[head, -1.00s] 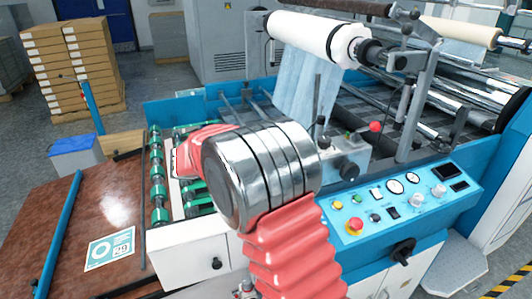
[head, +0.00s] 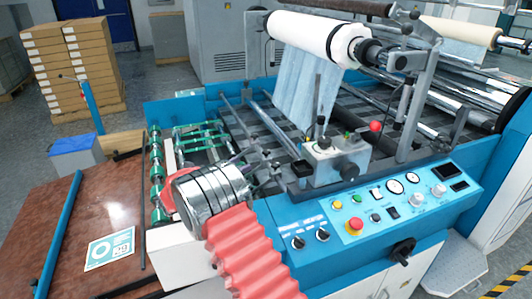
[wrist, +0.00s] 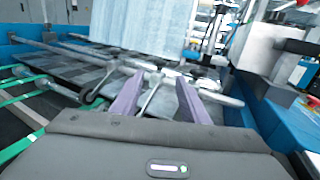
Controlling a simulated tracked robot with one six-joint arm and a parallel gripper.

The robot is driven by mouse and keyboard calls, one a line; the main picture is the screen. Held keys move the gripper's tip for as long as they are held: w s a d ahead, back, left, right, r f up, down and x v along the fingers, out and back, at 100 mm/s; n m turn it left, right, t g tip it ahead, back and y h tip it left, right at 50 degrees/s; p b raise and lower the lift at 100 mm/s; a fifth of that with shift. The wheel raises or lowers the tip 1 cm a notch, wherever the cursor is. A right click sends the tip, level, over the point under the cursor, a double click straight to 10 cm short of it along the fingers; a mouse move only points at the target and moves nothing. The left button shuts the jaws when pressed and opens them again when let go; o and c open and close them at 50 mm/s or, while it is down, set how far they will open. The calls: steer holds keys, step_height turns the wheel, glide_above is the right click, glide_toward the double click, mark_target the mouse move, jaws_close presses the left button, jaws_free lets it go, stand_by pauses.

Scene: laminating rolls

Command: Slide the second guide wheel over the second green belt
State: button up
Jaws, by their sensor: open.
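The green belts (head: 205,137) run across the feed section left of the machine in the head view. They also show at the left edge of the wrist view (wrist: 22,97). A small dark guide wheel (wrist: 91,95) hangs from a metal bar, left of my gripper; whether it is the second one I cannot tell. My gripper (wrist: 156,92) is open, with its two purple fingers apart around a thin metal rod in the picture. No contact is clear. In the head view my arm's wrist hides most of the gripper and part of the belts.
A metal cross bar (wrist: 135,66) spans the feed bed in front of the fingers. A hanging film sheet (wrist: 142,22) is beyond it. A grey box-shaped unit (head: 337,160) and the blue control panel (head: 385,205) stand to the right.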

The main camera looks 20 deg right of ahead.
mark_target(266, 152)
steer(key=x, duration=1.4)
steer(key=shift+a, duration=0.1)
steer(key=shift+c, duration=0.2)
jaws_close()
stand_by(0.4)
